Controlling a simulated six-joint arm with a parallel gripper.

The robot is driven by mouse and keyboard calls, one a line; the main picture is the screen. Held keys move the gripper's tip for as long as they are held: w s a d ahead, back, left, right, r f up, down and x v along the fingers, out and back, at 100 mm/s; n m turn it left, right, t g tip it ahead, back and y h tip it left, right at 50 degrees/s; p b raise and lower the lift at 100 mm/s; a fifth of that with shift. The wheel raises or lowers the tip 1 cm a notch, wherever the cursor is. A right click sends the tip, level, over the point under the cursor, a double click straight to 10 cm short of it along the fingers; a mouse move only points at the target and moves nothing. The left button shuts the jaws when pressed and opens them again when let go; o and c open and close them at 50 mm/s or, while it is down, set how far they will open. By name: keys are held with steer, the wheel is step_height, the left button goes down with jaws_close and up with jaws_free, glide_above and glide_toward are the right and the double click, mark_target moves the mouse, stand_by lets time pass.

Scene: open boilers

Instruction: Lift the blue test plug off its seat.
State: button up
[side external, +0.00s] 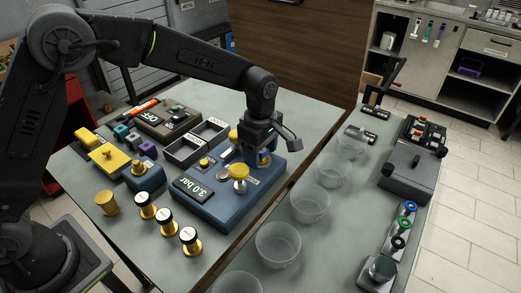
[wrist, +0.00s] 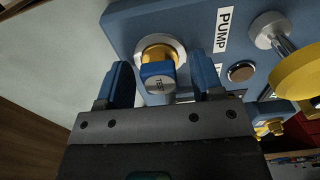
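The blue test plug (wrist: 158,72) has a round grey cap marked TEST. In the wrist view it sits in a brass and silver ring seat (wrist: 176,48) on the blue pump unit (wrist: 125,20). My gripper (wrist: 161,76) is open, with one blue fingertip on each side of the plug and a visible gap on both sides. In the side view my gripper (side external: 262,158) is low over the right part of the pump unit (side external: 205,207) and mostly hides the plug. The unit's display (side external: 191,189) reads 3.0 bar.
Yellow-topped knobs (side external: 238,171) stand close left of my gripper. Black open trays (side external: 190,148) lie behind the unit. Several black-and-brass fittings (side external: 165,216) stand at front left. Clear bowls (side external: 310,205) line the bench to the right, near a grey machine (side external: 412,170).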

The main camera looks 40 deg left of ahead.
jaws_close()
stand_by(0.6)
steer(key=shift+r, duration=0.95)
stand_by(0.7)
steer(key=shift+r, duration=0.7)
steer(key=shift+r, duration=0.35)
steer(key=shift+r, duration=0.65)
